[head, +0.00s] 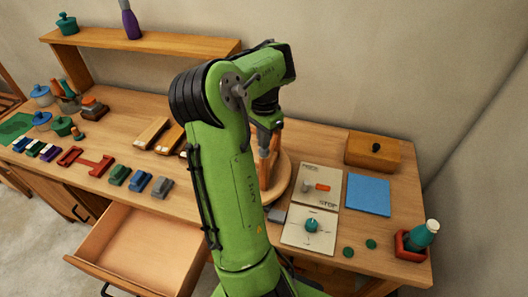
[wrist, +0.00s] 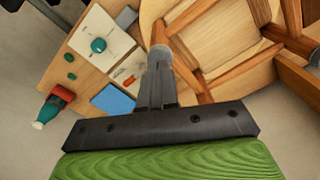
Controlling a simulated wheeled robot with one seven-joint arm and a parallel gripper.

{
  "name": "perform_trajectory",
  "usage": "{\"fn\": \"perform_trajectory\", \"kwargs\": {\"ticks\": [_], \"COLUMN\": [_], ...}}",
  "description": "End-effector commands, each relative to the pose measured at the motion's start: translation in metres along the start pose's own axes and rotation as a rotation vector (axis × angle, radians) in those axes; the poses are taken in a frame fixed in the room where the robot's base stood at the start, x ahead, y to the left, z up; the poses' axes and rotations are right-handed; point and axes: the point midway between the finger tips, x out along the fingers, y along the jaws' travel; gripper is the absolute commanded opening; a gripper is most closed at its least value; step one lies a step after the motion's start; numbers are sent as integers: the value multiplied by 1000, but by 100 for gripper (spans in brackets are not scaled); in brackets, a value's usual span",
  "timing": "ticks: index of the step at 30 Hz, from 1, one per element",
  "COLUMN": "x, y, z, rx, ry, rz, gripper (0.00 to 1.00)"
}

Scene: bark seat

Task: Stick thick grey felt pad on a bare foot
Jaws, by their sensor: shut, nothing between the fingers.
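In the head view my gripper (head: 265,126) is above an upright leg (head: 264,152); my arm hides most of the stool. The other feet are not clear.
Panels with a teal knob (head: 312,226) and an orange switch (head: 322,187) lie right of the stool. Beyond are a blue square (head: 368,194), green discs (head: 371,244), a wooden box (head: 373,152) and a bottle in a red holder (head: 408,246). An open drawer (head: 135,250) projects front left.

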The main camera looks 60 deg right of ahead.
Motion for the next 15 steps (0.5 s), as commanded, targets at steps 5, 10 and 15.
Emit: {"fn": "perform_trajectory", "kwargs": {"ticks": [5, 10, 15], "x": [0, 2, 5], "y": [0, 0, 0], "z": [0, 0, 0], "rx": [0, 0, 0], "ry": [0, 0, 0], "rz": [0, 0, 0], "gripper": [0, 0, 0]}}
